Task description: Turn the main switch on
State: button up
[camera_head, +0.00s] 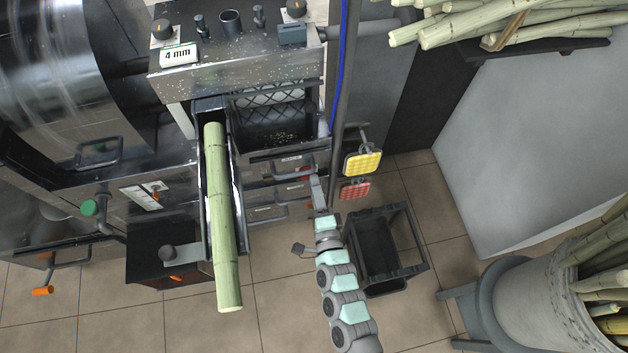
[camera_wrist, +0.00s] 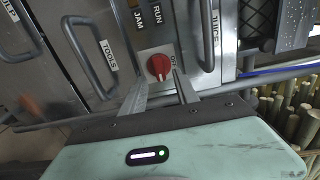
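The main switch is a red rotary knob (camera_wrist: 158,66) on a white plate, on the metal front of the press. A small part of the knob shows red beside my gripper in the head view (camera_head: 305,169). My gripper (camera_wrist: 162,84) is open, with one finger on the left and one on the right just in front of the knob. I cannot tell whether either finger touches it. In the head view my gripper (camera_head: 316,182) reaches to the press front. The plate's lettering is partly hidden.
A cane stalk (camera_head: 220,215) lies in the feed trough to the left. Yellow (camera_head: 362,163) and red (camera_head: 354,189) square pads and a dark bin (camera_head: 415,260) are to the right.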

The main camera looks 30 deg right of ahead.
jog(key=p+v, duration=0.2)
jog(key=v, duration=0.7)
